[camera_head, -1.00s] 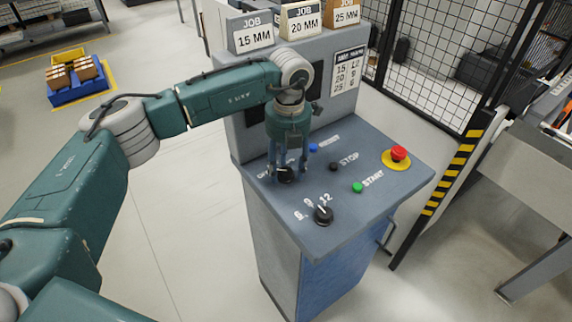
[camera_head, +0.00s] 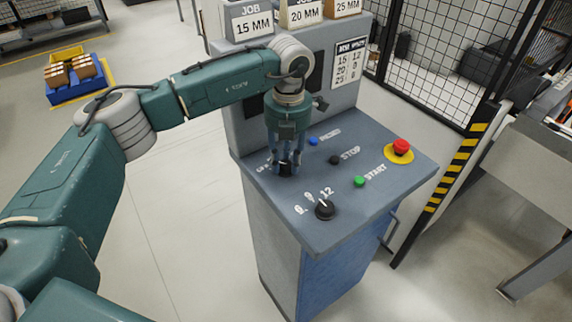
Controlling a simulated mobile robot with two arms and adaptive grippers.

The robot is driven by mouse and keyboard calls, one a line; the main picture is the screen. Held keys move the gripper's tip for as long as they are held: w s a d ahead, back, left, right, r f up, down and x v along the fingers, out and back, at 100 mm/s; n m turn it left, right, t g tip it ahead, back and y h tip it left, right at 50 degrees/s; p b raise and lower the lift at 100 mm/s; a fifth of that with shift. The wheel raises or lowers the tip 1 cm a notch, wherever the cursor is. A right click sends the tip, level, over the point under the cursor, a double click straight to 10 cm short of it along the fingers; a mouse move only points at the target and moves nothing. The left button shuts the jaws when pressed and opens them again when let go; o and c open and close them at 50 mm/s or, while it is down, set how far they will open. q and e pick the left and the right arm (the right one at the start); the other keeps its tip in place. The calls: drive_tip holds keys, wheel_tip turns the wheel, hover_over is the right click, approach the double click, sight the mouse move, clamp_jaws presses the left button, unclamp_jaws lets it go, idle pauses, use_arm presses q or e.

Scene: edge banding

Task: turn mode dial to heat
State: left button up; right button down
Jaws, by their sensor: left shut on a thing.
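The mode dial (camera_head: 284,170) is a black knob at the left of the grey console's sloped panel (camera_head: 350,205). My left gripper (camera_head: 287,168) points straight down over it, its fingers shut around the dial. The fingers cover most of the dial and its lettering, so I cannot read which mode it points to. Only a bit of the "OFF" label shows beside it. My right gripper is not in view.
A second black dial (camera_head: 325,209) marked 6, 9, 12 sits in front. Blue (camera_head: 313,141), black STOP (camera_head: 334,160) and green START (camera_head: 360,181) buttons and a red emergency button (camera_head: 401,147) lie to the right. Job boxes (camera_head: 249,20) stand on top.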

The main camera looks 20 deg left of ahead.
sight(286, 165)
use_arm(q)
drive_tip(key=m+b, duration=0.2)
drive_tip(key=m, duration=0.1)
drive_tip(key=shift+f+b, duration=0.1)
drive_tip(key=shift+b, duration=0.25)
drive_tip(key=shift+m+b, duration=0.8)
drive_tip(key=shift+m, duration=0.8)
drive_tip(key=shift+r, duration=0.2)
drive_tip(key=o, duration=1.1)
drive_tip(key=shift+o, duration=0.2)
wheel_tip(286, 165, up, 12)
drive_tip(key=shift+s+d, duration=0.15)
drive_tip(key=shift+s, duration=0.05)
drive_tip(key=shift+f, duration=0.1)
